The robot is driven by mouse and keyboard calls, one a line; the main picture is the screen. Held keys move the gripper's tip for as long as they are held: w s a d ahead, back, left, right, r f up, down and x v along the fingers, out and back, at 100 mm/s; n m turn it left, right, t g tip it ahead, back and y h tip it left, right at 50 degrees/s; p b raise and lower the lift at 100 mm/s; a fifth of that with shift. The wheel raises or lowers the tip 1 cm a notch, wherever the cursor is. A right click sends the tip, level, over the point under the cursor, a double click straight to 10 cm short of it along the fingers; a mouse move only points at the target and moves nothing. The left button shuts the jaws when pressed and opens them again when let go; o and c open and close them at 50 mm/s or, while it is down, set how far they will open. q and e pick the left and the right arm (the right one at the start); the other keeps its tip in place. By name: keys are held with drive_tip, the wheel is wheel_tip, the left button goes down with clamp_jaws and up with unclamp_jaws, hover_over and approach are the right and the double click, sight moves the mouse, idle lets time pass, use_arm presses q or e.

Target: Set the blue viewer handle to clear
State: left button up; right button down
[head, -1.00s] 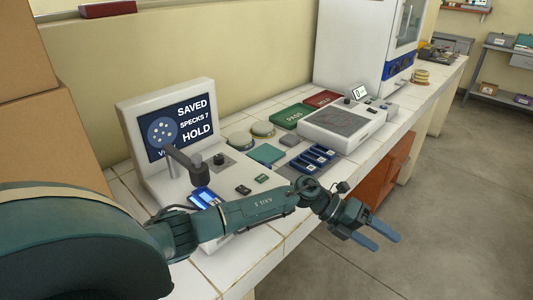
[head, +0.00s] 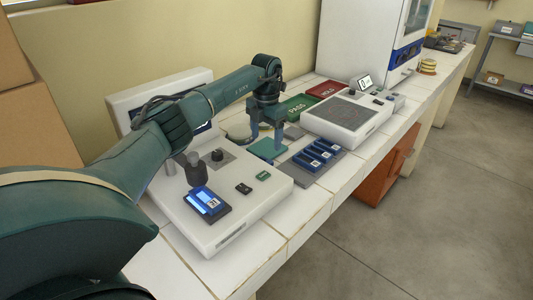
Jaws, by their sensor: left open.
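The white viewer (head: 225,222) stands on the near bench, its screen mostly hidden behind my left arm. On its base are a dark upright knob (head: 217,155), a dark cylinder (head: 194,168), a black button (head: 243,188) and a green button (head: 263,175). A blue cassette (head: 207,202) with a lit window lies in front of the cylinder. I cannot make out a separate blue handle. My left gripper (head: 266,140) is open and empty, fingers pointing down over the green pad (head: 268,151) behind the viewer's base. My right gripper is not in view.
A grey rack (head: 303,170) with blue cassettes (head: 319,153) sits right of the green pad. Behind are a green PASS tray (head: 297,106), a red HOLD tray (head: 326,90) and a white device (head: 352,112). A white incubator (head: 350,40) stands farther back. The bench's front strip is clear.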

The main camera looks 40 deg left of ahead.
sight(267, 159)
use_arm(q)
wheel_tip(267, 159, down, 7)
drive_tip(key=shift+r, duration=0.1)
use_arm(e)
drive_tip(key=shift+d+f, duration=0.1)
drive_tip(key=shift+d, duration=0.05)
